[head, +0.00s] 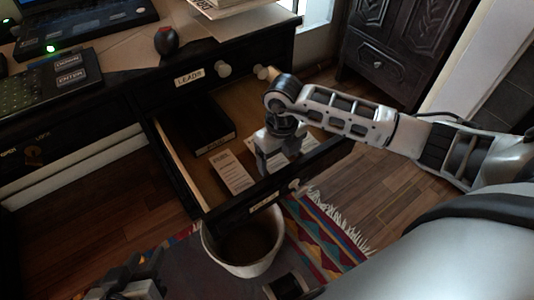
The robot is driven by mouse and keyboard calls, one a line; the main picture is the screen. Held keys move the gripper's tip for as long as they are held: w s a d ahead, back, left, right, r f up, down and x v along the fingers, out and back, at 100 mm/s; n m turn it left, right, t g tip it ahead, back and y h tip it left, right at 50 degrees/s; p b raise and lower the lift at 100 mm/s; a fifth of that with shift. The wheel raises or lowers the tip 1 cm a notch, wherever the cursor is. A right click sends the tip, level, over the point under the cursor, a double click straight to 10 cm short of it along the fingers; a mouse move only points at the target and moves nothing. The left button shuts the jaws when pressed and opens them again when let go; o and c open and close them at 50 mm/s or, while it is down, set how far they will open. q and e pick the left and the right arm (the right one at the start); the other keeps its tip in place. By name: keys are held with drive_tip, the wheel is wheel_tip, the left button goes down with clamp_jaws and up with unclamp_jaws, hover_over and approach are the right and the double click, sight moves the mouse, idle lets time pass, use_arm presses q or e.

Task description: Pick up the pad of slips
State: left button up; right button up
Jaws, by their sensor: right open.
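An open desk drawer (176,163) holds a narrow pale block with print on top (232,174), which looks like the pad of slips. It lies near the drawer's front. My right gripper (277,158) points down into the drawer, just right of the pad and apart from it. It is open; its fingers hide part of the drawer floor, and I cannot tell whether anything lies between them. My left gripper (128,284) is low at the bottom left, outside the drawer, and its fingers are too dark to read.
A dark box or book (207,127) lies behind the pad. Other pale papers (310,143) lie near my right gripper. A pale bin (243,252) stands below the drawer front. A keyboard (55,85) and a dark red-topped object (166,41) are on the desk.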

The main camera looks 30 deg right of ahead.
drive_tip(key=shift+f, duration=0.85)
drive_tip(key=shift+f, duration=0.25)
drive_tip(key=c, duration=1.1)
